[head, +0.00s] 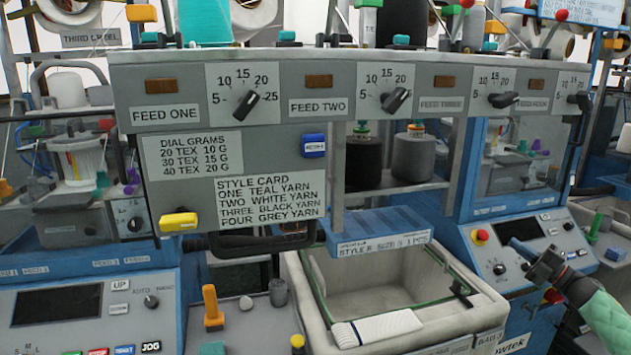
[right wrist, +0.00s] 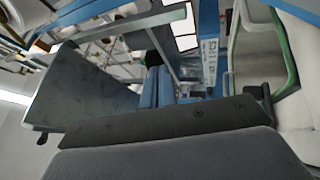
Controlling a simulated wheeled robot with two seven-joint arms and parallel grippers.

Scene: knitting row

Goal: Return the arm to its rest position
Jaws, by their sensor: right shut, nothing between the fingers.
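My right gripper (head: 524,250) shows at the right of the head view, shut and empty. It is held in front of the blue control panel of the right machine, pointing left. The arm behind it, with a pale green sleeve (head: 605,318), comes in from the lower right corner. My left gripper is not in the head view. The right wrist view is tilted and has a broad dark grey part across its bottom; the fingertips cannot be made out there.
A grey feed panel with dials (head: 247,103) spans the top. A red-and-yellow button (head: 479,236) sits left of my right gripper. Black (head: 363,165) and grey (head: 413,160) yarn cones stand behind.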

